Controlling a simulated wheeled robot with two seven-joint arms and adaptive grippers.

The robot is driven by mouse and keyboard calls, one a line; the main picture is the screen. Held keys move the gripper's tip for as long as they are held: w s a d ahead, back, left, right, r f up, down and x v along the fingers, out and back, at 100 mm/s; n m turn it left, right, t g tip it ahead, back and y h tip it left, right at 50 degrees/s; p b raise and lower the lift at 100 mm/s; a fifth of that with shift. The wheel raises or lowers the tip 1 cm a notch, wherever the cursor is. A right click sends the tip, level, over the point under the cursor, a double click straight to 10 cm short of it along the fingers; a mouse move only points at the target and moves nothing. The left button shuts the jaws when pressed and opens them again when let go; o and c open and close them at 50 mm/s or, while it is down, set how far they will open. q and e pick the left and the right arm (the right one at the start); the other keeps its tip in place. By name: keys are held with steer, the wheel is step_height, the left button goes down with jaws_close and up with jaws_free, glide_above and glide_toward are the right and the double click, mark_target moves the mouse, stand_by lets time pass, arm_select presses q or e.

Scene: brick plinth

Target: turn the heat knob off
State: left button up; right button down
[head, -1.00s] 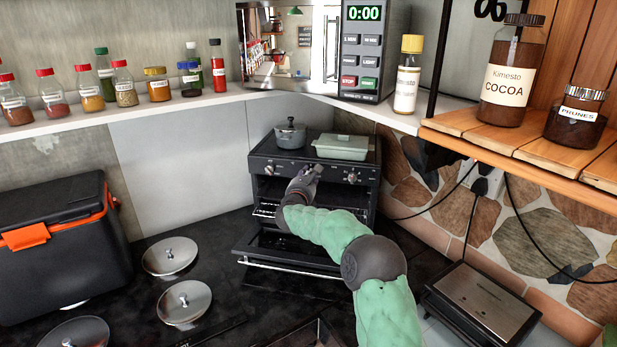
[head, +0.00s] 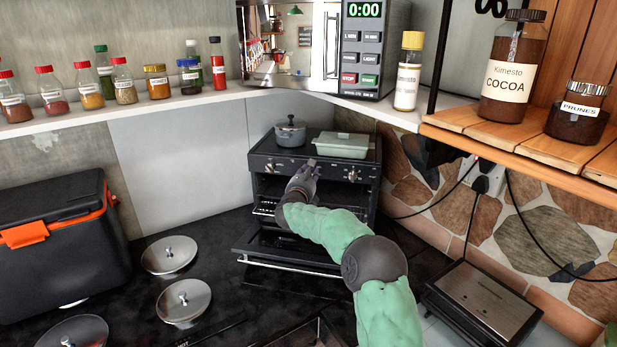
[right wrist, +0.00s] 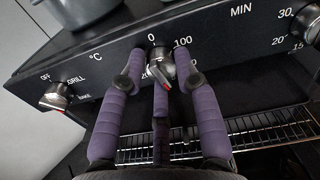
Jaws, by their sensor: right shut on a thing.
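The oven's heat knob (right wrist: 159,54) is a dark and silver knob in the middle of the control panel, marked °C with 0 and 100 above it. My right gripper (right wrist: 160,70) is shut on it, with purple padded fingers at both sides and one below. Its pointer cannot be read clearly behind the fingers. In the head view my right gripper (head: 311,166) reaches the front panel of the black oven (head: 330,168) and hides this knob. My left gripper is in neither view.
A grill knob (right wrist: 57,97) is left of the gripper, and a minutes knob (head: 352,176) is on the right. The oven door (head: 285,250) hangs open below my arm. A pot (head: 290,132) and a pale green dish (head: 341,145) stand on top.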

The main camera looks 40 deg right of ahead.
steer(key=n+p, duration=0.4)
steer(key=n, duration=0.6)
steer(key=n+p, duration=0.5)
steer(key=n, duration=0.6)
steer(key=n+p, duration=0.4)
steer(key=n, duration=0.7)
steer(key=shift+a+f, duration=0.1)
steer(key=shift+f, duration=0.15)
steer(key=shift+f+n+p, duration=0.15)
steer(key=shift+n+p, duration=0.35)
steer(key=shift+n, duration=0.2)
steer(key=shift+f, duration=0.25)
steer(key=c, duration=0.9)
jaws_free()
steer(key=shift+r, duration=0.25)
